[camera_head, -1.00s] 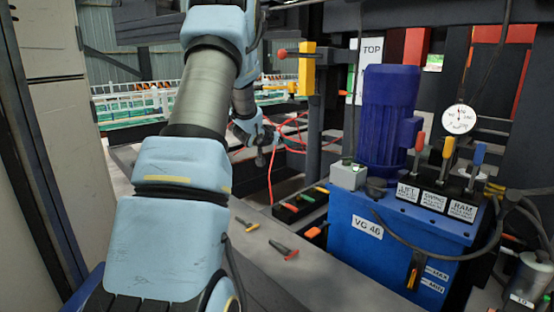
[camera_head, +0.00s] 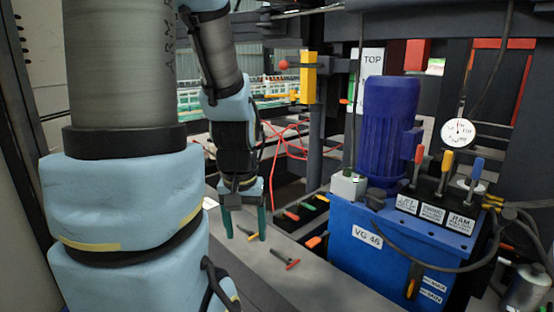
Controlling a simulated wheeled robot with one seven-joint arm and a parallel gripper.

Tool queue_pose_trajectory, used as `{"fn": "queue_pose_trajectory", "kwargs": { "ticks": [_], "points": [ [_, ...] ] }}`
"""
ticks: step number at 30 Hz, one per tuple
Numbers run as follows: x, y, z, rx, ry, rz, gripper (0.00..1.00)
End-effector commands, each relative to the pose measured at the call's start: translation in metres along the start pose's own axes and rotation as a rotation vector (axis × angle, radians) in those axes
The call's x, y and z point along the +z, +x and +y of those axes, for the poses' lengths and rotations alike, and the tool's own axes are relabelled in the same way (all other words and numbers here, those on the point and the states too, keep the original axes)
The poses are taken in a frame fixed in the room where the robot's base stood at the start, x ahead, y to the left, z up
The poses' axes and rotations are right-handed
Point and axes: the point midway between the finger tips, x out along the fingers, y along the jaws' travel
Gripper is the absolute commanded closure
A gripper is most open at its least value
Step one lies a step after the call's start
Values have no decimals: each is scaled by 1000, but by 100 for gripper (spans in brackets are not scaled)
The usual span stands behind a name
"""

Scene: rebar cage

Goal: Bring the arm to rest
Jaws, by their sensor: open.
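My light blue and grey arm fills the left of the head view and bends over at the top. My gripper (camera_head: 244,224) hangs from it, pointing down above the grey bench (camera_head: 222,263). Its two dark green fingers are apart and I see nothing held between them. A tool with a red-orange end (camera_head: 285,258) lies to the right, apart from the gripper.
A blue hydraulic unit (camera_head: 370,255) with a motor (camera_head: 390,130), levers (camera_head: 447,172) and a gauge (camera_head: 458,133) stands on the right. Red cables (camera_head: 291,142) hang behind my gripper. A dark post (camera_head: 318,130) with a yellow block (camera_head: 308,78) stands at centre.

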Motion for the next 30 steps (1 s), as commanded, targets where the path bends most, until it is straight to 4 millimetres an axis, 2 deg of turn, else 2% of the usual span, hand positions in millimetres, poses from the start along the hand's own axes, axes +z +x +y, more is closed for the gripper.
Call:
{"fn": "queue_pose_trajectory", "kwargs": {
  "ticks": [1,5,21,25,30],
  "points": [
    [-4,-23,0,0,0,1,27],
    [-9,-58,0,0,0,2,27],
    [-32,-225,1,-1,0,3,27],
    [-36,-252,1,-1,0,3,27],
    [-38,-267,1,-1,0,3,27]
  ]
}}
